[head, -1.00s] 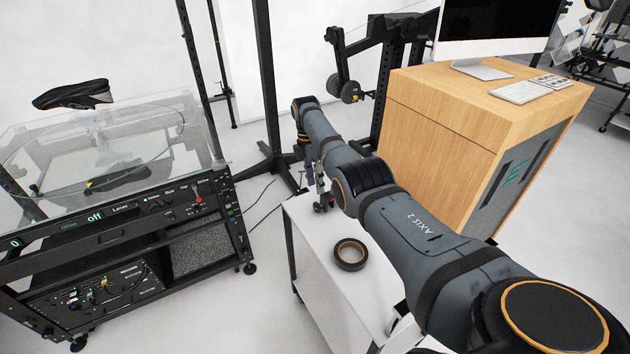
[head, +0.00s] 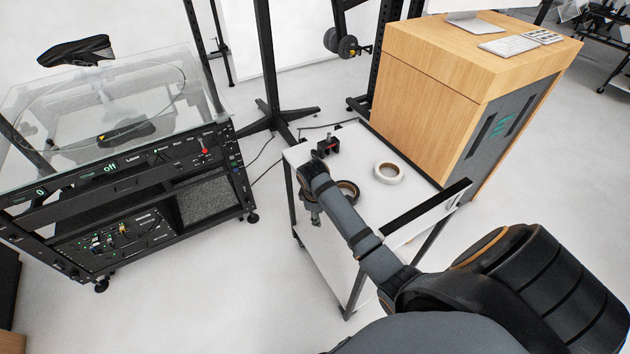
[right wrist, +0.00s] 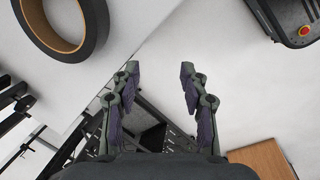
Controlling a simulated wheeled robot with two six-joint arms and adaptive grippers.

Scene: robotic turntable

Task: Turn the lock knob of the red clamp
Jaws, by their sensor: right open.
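A small black clamp-like device with a red part (head: 328,146) stands at the far end of the white table in the head view. It is the only likely match for the red clamp, and its knob is too small to make out. My right gripper (head: 316,218) hangs at the table's left edge, nearer to me than the device and apart from it. In the right wrist view my right gripper (right wrist: 160,72) is open and empty, with floor between its fingers. The device does not show there. My left gripper is not in view.
A black tape roll (right wrist: 66,25) lies on the white table, partly hidden by my arm in the head view. A white tape roll (head: 389,173) lies to its right. A wooden cabinet (head: 450,85) stands behind, and a glass-topped turntable machine (head: 130,190) at left.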

